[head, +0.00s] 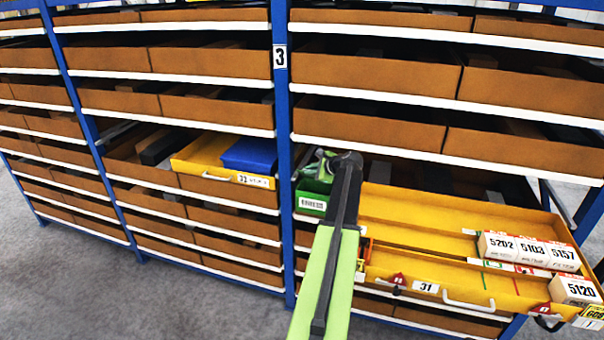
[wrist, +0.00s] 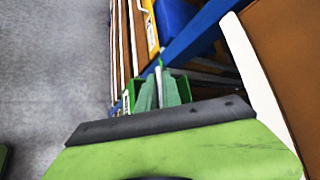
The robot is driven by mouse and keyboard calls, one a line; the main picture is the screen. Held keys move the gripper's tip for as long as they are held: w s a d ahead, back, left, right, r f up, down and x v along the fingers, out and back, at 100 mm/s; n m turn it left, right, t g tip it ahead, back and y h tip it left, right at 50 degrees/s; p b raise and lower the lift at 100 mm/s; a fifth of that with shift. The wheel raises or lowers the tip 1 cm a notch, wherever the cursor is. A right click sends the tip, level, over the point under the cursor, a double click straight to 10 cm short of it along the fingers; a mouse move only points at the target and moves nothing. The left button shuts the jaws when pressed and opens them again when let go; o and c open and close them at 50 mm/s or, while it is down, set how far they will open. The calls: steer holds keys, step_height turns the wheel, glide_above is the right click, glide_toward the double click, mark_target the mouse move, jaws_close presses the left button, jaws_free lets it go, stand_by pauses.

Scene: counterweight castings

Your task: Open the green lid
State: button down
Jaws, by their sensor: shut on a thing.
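A green box (head: 311,204) with a white label stands at the right bay's left end, beside the blue post. Its green lid (wrist: 183,82) shows only in part in the wrist view, behind my fingers. My gripper (head: 314,176) is at the top of the box, and it also shows in the wrist view (wrist: 159,75). The jaws are closed on a thin grey upright piece at the lid, which looks like its handle. My arm and fingers hide most of the lid, so I cannot tell how far it is raised.
A yellow drawer (head: 400,212) stands pulled out right of my arm, with white cartons (head: 515,248) in it. A yellow bin (head: 200,162) with a blue box (head: 250,153) sticks out left of the blue post (head: 282,150). Brown bins fill the shelves. The grey floor (head: 130,290) is clear at left.

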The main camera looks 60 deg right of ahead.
steer(key=d+r+p, duration=0.4)
steer(key=d, duration=0.5)
steer(key=shift+d+r, duration=0.25)
steer(key=shift+d, duration=0.1)
steer(key=shift+w, duration=0.1)
steer(key=c, duration=1.5)
jaws_free()
steer(key=shift+r, duration=0.1)
steer(key=shift+a, duration=0.15)
steer(key=shift+p+v, duration=3.3)
steer(key=shift+v, duration=2.7)
